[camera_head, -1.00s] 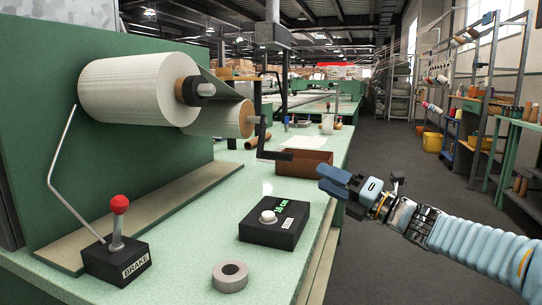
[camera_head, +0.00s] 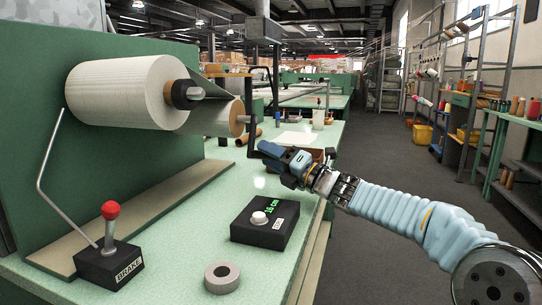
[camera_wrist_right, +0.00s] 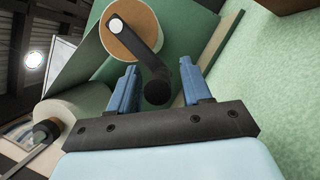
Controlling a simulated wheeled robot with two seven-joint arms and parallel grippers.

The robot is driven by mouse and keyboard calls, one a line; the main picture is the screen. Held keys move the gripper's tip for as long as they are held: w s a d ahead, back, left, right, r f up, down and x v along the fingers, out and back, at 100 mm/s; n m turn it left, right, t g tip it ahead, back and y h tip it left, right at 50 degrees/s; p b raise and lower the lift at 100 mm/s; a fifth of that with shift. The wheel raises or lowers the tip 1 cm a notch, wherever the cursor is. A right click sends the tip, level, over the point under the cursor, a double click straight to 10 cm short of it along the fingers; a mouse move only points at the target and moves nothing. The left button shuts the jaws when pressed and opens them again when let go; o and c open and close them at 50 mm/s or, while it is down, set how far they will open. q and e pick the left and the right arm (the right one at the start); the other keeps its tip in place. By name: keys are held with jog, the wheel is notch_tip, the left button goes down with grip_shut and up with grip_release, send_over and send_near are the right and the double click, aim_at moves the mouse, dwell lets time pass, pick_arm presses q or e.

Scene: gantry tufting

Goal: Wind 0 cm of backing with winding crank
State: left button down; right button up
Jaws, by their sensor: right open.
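The winding crank (camera_head: 251,134) is a dark arm on the end of the lower backing roll (camera_head: 216,120). In the right wrist view the crank's round black knob (camera_wrist_right: 157,92) lies between the open fingers of my right gripper (camera_wrist_right: 159,90), apart from both. In the head view my right gripper (camera_head: 270,156) is just below and right of the crank. The large cream backing roll (camera_head: 128,92) hangs at upper left. A black counter box (camera_head: 262,238) has a white button and a green display reading what looks like 16 cm. My left gripper is not in view.
The brake lever (camera_head: 110,222) with a red knob stands at the front left. A grey tape ring (camera_head: 222,277) lies on the green table. The aisle at right is clear.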

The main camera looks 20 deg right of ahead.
grip_shut()
jog(key=shift+w+d+f, duration=0.1)
jog(key=shift+f, duration=0.05)
jog(key=shift+w+d+f+n+y+b, duration=0.15)
jog(key=shift+w+d+n+y+b, duration=0.15)
jog(key=shift+n, duration=0.25)
jog(key=shift+w+d+f+n+y+b, duration=0.1)
jog(key=shift+w+n+y+b, duration=0.1)
jog(key=shift+n+b, duration=0.25)
jog(key=shift+w+d+n+y, duration=0.25)
jog(key=shift+w+n+y, duration=0.2)
jog(key=shift+n, duration=0.65)
jog(key=shift+w+d+r+n+g+y, duration=0.1)
jog(key=shift+w+d+n+g+y, duration=0.25)
jog(key=shift+n, duration=0.55)
jog(key=shift+w+d+r+n+g+y+p, duration=0.1)
jog(key=shift+w+d+n+g+y+p, duration=0.25)
jog(key=shift+n, duration=0.5)
jog(key=shift+w+d+r+n+g+y+p, duration=0.1)
jog(key=shift+w+n+y+p, duration=0.3)
jog(key=shift+n, duration=0.45)
